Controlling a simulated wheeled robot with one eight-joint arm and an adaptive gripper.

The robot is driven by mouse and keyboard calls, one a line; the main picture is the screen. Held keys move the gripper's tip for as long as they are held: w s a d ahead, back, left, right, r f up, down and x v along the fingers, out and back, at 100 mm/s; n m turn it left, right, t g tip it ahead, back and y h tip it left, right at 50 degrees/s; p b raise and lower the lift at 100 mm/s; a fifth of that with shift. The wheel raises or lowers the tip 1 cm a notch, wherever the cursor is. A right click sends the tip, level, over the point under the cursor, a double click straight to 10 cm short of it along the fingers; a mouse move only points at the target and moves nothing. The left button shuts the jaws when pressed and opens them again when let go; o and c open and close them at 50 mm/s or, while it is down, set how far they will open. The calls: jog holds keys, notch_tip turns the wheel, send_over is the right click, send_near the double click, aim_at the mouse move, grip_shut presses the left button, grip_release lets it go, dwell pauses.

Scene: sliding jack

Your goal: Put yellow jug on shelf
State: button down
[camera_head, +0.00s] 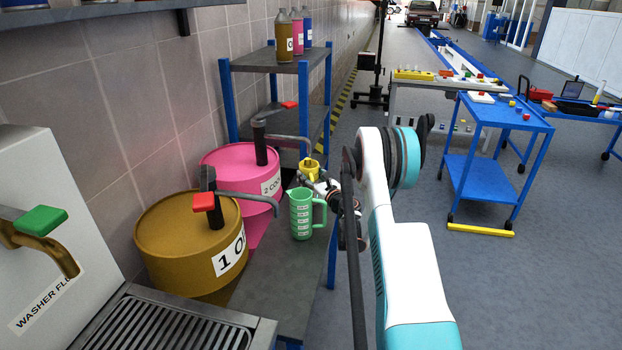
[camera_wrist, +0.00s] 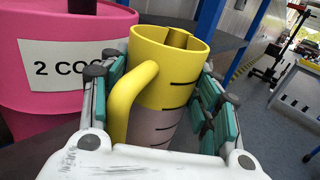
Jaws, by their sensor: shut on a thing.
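The yellow jug (camera_head: 310,167) is upright between the fingers of my gripper (camera_head: 320,183), near the pink drum. In the wrist view the jug (camera_wrist: 178,62) fills the space between the teal-padded fingers of my gripper (camera_wrist: 165,85), which is shut on it. Its handle is towards the camera on the left. Its upper part is yellow and its lower part looks pinkish-grey, with dark level marks. Its base is hidden. The shelf rack (camera_head: 271,61) has blue posts and grey boards and stands behind the jug. Several bottles are on its top board.
A green jug (camera_head: 301,214) stands on the grey bench (camera_head: 279,262) close to my gripper. The pink drum (camera_head: 225,162) and brown drum (camera_head: 185,245) have taps reaching over the bench. A blue cart (camera_head: 487,165) stands at right on open floor.

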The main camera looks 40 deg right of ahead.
jog(key=c, duration=0.6)
grip_release()
jog(key=shift+f, duration=0.1)
jog(key=shift+o, duration=0.2)
jog(key=s+p, duration=0.2)
jog(key=s, duration=0.5)
jog(key=shift+s+a, duration=0.25)
jog(key=shift+a, duration=0.15)
jog(key=shift+r, duration=0.2)
